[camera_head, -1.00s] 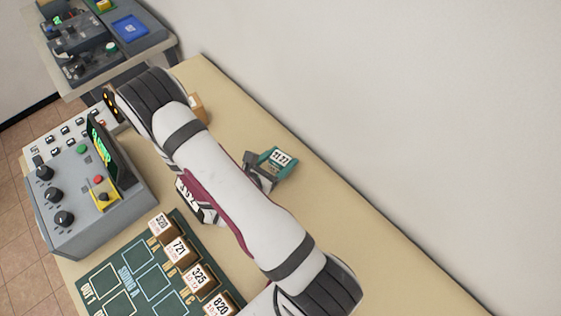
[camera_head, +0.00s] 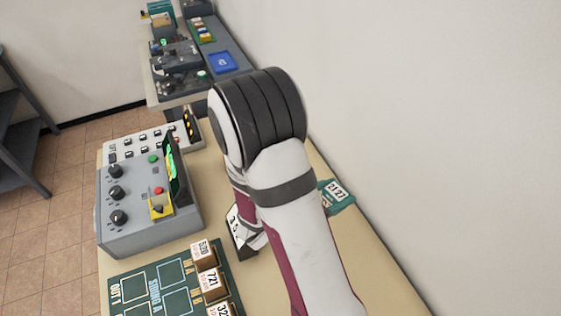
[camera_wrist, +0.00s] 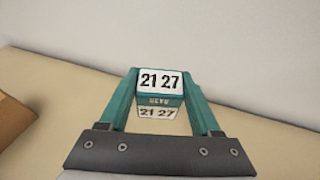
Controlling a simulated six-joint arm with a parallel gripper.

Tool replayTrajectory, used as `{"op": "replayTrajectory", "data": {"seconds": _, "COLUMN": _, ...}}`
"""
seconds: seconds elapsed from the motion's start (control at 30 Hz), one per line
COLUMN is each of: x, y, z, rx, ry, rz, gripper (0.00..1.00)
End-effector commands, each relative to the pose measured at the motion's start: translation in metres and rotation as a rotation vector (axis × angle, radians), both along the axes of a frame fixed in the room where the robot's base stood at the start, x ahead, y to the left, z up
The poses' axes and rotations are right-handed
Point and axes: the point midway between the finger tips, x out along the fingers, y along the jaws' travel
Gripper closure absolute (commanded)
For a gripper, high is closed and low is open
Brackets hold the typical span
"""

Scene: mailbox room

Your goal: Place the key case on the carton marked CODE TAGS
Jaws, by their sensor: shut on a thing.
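The key case is a small teal block with a white label reading 2127. It shows in the wrist view (camera_wrist: 160,81), and in the head view (camera_head: 337,192) to the right of my arm. My gripper (camera_wrist: 160,93) is shut on it, with a teal finger on each side. I cannot tell its height above the table. In the head view my arm covers the gripper's body. A brown carton (camera_wrist: 14,119) is cut off at the left edge of the wrist view. No CODE TAGS marking is readable.
A grey control box (camera_head: 140,211) with knobs stands at left. Front left, a dark green board (camera_head: 150,290) carries several numbered brown blocks (camera_head: 209,283). A white wall (camera_head: 430,120) bounds the right. Bare tabletop (camera_wrist: 65,85) shows around the case.

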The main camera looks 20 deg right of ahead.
Motion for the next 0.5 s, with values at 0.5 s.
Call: {"op": "replayTrajectory", "data": {"seconds": 0.5, "x": 0.202, "y": 0.023, "z": 0.084, "rx": -0.004, "ry": -0.006, "rz": 0.494, "gripper": 0.95}}
